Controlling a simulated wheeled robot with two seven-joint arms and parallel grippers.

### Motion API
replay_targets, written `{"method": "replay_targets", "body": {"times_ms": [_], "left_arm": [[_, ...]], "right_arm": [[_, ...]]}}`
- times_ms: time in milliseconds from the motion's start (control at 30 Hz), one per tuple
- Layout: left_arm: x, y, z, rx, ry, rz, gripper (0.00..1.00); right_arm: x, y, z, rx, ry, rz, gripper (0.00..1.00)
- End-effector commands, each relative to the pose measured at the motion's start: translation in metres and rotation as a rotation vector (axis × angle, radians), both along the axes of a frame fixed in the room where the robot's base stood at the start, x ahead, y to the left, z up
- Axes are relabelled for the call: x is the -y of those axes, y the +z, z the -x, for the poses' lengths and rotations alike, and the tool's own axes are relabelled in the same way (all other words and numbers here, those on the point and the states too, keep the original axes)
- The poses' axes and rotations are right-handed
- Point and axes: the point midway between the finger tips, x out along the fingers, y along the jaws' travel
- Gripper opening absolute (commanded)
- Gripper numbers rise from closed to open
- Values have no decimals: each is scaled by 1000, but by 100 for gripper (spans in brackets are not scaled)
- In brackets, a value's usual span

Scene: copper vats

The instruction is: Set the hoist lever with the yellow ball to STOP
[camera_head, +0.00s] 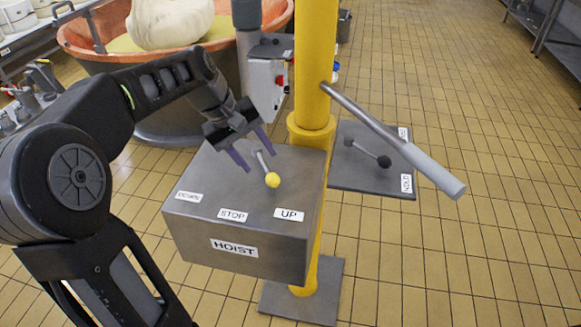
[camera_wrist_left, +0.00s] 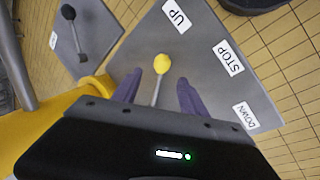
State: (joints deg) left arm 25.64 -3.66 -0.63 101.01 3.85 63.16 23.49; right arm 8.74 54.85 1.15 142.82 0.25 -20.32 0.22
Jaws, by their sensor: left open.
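The hoist lever is a thin grey rod with a yellow ball (camera_head: 272,180) on a grey box (camera_head: 240,250) marked HOIST. The lever leans toward the UP label (camera_head: 289,214). The STOP label (camera_head: 232,215) is in the middle and the DOWN label (camera_head: 188,196) at the left. In the left wrist view the yellow ball (camera_wrist_left: 162,62) also points toward UP (camera_wrist_left: 177,15), with STOP (camera_wrist_left: 228,57) to its right. My left gripper (camera_head: 260,160) is open over the box, its purple fingers on either side of the rod, with no visible grip. My right gripper is not in view.
A yellow post (camera_head: 314,70) stands behind the box, with a grey bar (camera_head: 390,135) sticking out to the right. A second grey panel with a black-ball lever (camera_head: 384,161) and a HOLD label is beside it. A copper vat (camera_head: 85,40) with dough is behind.

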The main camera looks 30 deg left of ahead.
Motion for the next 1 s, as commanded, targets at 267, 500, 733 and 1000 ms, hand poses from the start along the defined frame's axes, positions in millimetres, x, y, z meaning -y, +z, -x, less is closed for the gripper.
{"method": "replay_targets", "body": {"times_ms": [267,500,733,1000], "left_arm": [[0,0,0,0,0,0,50],[5,-17,-5,-3,-1,1,50],[13,-50,-17,-4,-1,2,50],[18,-71,-25,-1,1,0,50]], "right_arm": [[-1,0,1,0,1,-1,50],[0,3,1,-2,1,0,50],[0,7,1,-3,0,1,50],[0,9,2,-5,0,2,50]]}}
